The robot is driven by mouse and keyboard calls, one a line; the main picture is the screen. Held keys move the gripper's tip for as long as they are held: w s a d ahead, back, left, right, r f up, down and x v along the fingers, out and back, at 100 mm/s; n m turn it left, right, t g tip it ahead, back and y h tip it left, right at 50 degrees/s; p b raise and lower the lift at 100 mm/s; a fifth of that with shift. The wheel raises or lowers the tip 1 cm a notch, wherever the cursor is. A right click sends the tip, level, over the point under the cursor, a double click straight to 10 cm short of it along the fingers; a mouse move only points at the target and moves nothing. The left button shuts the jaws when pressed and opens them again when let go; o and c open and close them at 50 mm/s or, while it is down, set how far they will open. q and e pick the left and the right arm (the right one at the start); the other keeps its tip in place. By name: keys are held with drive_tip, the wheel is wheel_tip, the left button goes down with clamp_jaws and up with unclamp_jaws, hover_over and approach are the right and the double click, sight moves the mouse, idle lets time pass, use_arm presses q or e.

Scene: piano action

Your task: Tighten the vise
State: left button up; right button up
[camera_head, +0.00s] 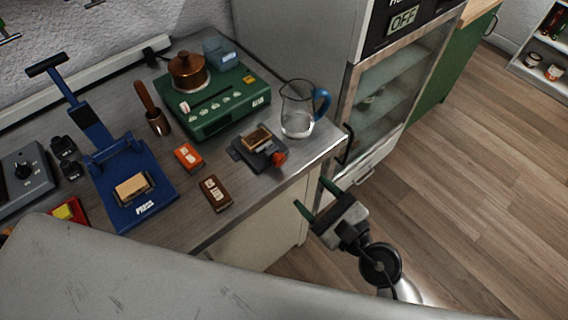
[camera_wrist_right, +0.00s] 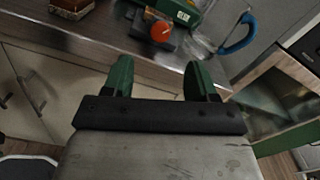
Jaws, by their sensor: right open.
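The vise (camera_head: 255,153) is a small dark grey device near the front right edge of the worktop, with a brown block (camera_head: 257,138) on it. Its round orange-red knob (camera_head: 278,158) faces the worktop's front edge. In the right wrist view the knob (camera_wrist_right: 162,31) shows at top centre, beyond my fingers. My right gripper (camera_head: 313,199) is open and empty, in front of the worktop and apart from the vise. Its green fingers (camera_wrist_right: 160,82) stand spread in the wrist view. My left gripper is not in view.
A glass jug (camera_head: 297,115) with a blue handle stands right of the vise. A green machine (camera_head: 212,104) with a copper pot is behind. A blue press (camera_head: 128,181), an orange box (camera_head: 188,157) and a brown box (camera_head: 215,193) are left. A glass-door appliance (camera_head: 385,95) stands right.

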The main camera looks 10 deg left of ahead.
sight(282, 161)
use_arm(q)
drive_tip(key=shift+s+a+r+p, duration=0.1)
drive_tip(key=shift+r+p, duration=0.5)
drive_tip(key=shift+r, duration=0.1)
use_arm(e)
drive_tip(key=x, duration=0.9)
drive_tip(key=shift+w+a, duration=0.2)
drive_tip(key=c, duration=0.9)
drive_tip(key=shift+r+m+p, duration=0.1)
drive_tip(key=shift+m+p, duration=0.5)
drive_tip(key=shift+m, duration=0.1)
drive_tip(key=shift+c, duration=0.2)
drive_tip(key=shift+m+p, duration=0.75)
drive_tip(key=shift+m, duration=0.25)
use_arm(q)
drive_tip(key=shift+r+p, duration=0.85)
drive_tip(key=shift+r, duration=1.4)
use_arm(e)
drive_tip(key=shift+w+d+m, duration=0.1)
drive_tip(key=shift+m, duration=1.7)
